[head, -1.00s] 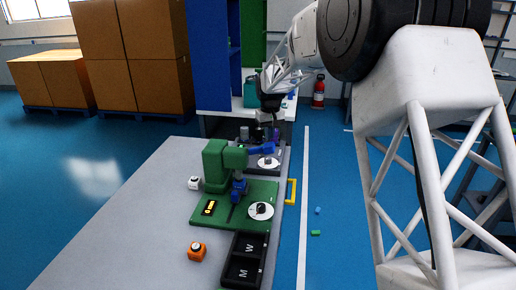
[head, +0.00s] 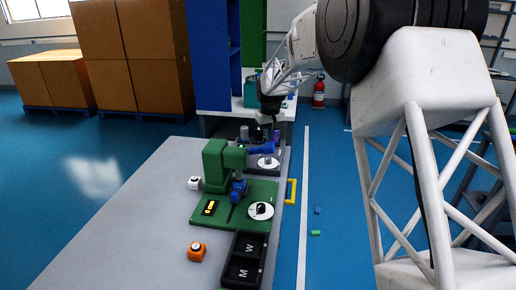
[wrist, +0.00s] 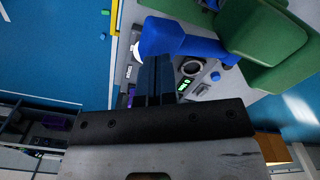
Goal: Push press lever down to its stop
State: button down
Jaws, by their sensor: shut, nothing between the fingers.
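The green press (head: 214,162) stands on a green base plate (head: 252,192) on the grey table. Its blue lever (head: 262,148) sticks out to the right from the press head. In the wrist view the lever (wrist: 164,36) ends in a rounded blue part right at my fingertips, beside the green press body (wrist: 262,30). My gripper (wrist: 154,62) is shut and empty, its dark fingers close to the lever; I cannot tell whether they touch it. In the head view my gripper (head: 273,122) is small and dark, above the lever. A blue ram (head: 238,188) hangs under the press head.
A white disc with a black part (head: 261,211) lies on the base plate. A grey fixture stands behind the press. The table's left side is clear.

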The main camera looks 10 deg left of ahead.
aim_at(269, 145)
jog(key=shift+f, duration=2.9)
jog(key=shift+r, duration=0.1)
notch_tip(269, 145, up, 13)
dwell(0.8)
jog(key=shift+d+r, duration=0.1)
